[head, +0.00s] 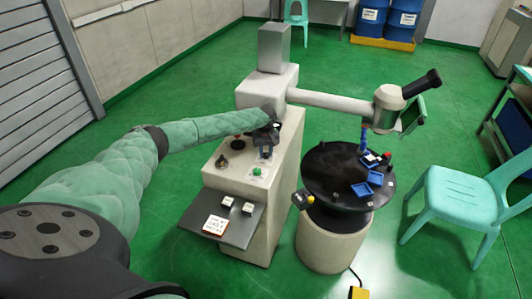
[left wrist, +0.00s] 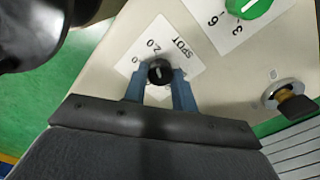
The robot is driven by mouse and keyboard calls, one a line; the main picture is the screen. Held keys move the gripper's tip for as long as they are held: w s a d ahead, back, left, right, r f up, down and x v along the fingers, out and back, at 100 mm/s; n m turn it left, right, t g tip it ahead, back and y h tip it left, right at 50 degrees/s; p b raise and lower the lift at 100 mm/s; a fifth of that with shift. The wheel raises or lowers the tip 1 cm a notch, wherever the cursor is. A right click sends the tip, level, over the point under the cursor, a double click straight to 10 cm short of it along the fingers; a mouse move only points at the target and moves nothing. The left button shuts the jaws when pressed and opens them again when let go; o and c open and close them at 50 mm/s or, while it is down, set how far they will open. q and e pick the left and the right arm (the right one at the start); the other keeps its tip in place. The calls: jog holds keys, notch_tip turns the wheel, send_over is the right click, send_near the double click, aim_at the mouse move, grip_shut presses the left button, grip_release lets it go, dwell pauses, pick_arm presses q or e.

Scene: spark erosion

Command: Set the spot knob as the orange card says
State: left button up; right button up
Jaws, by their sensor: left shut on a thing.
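The spot knob (left wrist: 159,71) is small and black with a white pointer line, on a white plate marked SPOT (left wrist: 181,47) in the left wrist view. The pointer runs roughly up and down in that picture; I cannot tell which number it marks. My left gripper (left wrist: 159,80) has its two blue fingers on either side of the knob, shut on it. In the head view my left gripper (head: 265,150) is over the back of the machine's panel and hides the knob. The orange-edged card (head: 215,225) lies on the grey shelf; its writing is too small to read.
A green knob (left wrist: 248,6) with numbers and a black-and-brass knob (left wrist: 292,103) are nearby on the panel. Two small white blocks (head: 227,201) (head: 248,207) stand on the shelf. A black round table (head: 322,181) holds blue trays. A chair (head: 460,205) stands at right.

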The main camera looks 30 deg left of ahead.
aim_at(266, 154)
pick_arm(q)
jog(key=o, duration=1)
pick_arm(e)
jog(key=shift+a, duration=0.2)
jog(key=shift+s, duration=0.1)
pick_arm(q)
jog(key=shift+r+b, duration=0.35)
jog(key=shift+r, duration=0.15)
notch_tip(266, 154, up, 6)
jog(key=shift+f+b, duration=0.1)
jog(key=shift+b, duration=0.95)
jog(key=shift+r, duration=0.55)
pick_arm(e)
jog(key=w+a+r, duration=0.2)
jog(key=w+r, duration=0.1)
jog(key=w, duration=0.1)
jog(key=shift+w+r, duration=0.25)
jog(key=shift+w, duration=0.05)
jog(key=shift+d, duration=0.15)
